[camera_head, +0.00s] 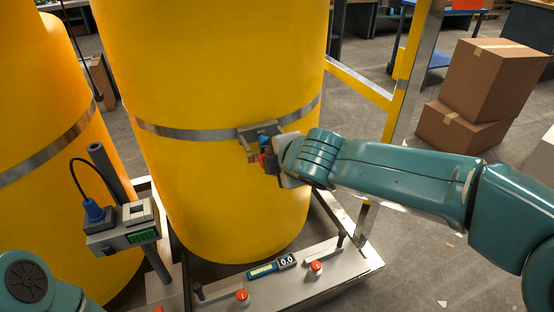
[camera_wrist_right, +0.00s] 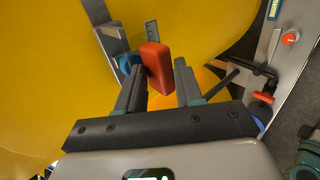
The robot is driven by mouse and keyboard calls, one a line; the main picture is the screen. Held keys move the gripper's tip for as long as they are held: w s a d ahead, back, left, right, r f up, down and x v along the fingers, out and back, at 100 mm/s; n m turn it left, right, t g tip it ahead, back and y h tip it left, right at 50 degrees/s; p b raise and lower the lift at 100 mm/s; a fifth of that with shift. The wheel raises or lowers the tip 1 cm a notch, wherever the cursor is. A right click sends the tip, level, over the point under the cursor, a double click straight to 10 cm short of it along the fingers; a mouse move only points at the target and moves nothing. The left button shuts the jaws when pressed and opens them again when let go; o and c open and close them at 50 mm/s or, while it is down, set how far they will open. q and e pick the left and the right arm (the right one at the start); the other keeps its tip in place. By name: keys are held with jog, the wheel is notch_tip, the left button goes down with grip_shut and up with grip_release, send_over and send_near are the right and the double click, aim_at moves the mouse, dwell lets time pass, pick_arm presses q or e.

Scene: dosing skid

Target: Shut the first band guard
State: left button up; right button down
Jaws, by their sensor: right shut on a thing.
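A grey guard (camera_head: 258,132) sits on the metal band (camera_head: 190,134) around the large yellow drum in the middle. A red block-like part (camera_wrist_right: 157,68) and a blue part (camera_wrist_right: 128,63) are at this guard. My right gripper (camera_head: 272,160) is at the guard, coming from the right. In the right wrist view its fingers (camera_wrist_right: 160,84) stand either side of the red part and are shut on it. The fingers partly hide the guard, and I cannot tell how far open it is. My left gripper is out of view.
A second yellow drum (camera_head: 40,150) with a band stands at the left. A grey device (camera_head: 122,225) with a blue plug and cable is on a post in front. Cardboard boxes (camera_head: 494,78) stand at the right.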

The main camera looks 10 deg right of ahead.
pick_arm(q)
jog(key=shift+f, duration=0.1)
pick_arm(e)
jog(key=shift+f, duration=0.85)
jog(key=c, duration=1)
grip_release()
jog(key=shift+r, duration=0.15)
pick_arm(q)
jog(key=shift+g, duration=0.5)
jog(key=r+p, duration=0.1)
jog(key=p, duration=0.1)
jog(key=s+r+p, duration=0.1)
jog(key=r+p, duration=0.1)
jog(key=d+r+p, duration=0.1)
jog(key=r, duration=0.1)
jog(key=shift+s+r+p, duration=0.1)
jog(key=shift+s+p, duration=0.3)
pick_arm(e)
jog(key=v, duration=1.7)
jog(key=shift+w+r, duration=0.25)
jog(key=shift+r, duration=0.2)
jog(key=shift+a, duration=0.1)
